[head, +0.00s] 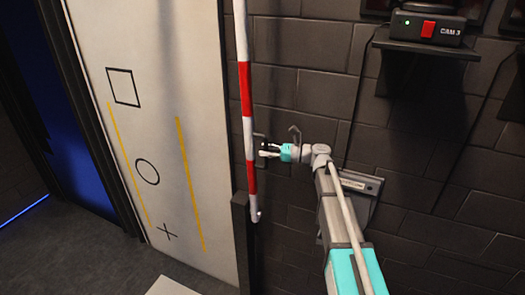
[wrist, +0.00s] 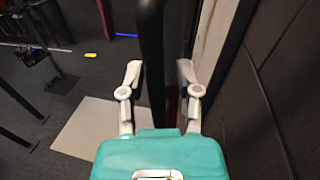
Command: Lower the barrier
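The barrier is a red and white striped pole (head: 247,130) that stands nearly upright in the head view. Its lower end is beside a dark post (head: 242,240), and its top runs out of the picture. My gripper (head: 268,151) is just right of the pole's lower half. In the wrist view my gripper (wrist: 159,76) is open, with one finger on each side of a dark upright bar (wrist: 151,40). A little red shows behind the bar. I cannot tell whether the fingers touch it. A small dark part by the fingertips is unclear in the head view.
A pale panel (head: 165,60) with a square, circle, cross and yellow lines stands left of the pole. A dark block wall (head: 300,60) is behind my arm. A shelf at upper right holds a box marked CAM 3 (head: 425,27). A pale mat (wrist: 85,128) lies on the floor.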

